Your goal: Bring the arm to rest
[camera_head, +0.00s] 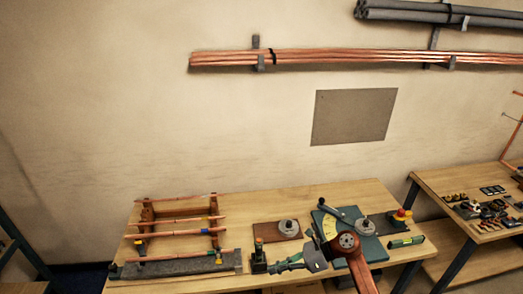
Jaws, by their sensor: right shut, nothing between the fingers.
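My right gripper (313,245) appears as a small dark grey shape over the front middle of the workbench. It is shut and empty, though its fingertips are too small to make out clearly. A red-brown link (364,270) with a round bolted hub rises beside it from the bottom edge. I cannot tell whether anything touches the gripper. My left gripper is not in view.
The workbench (265,203) carries a rack of copper pipes (180,232) at left, a green-handled tool (287,263), a teal plate (366,224) and a green level (406,242). A second table (440,182) stands at right. Wall pipes (350,57) hang above.

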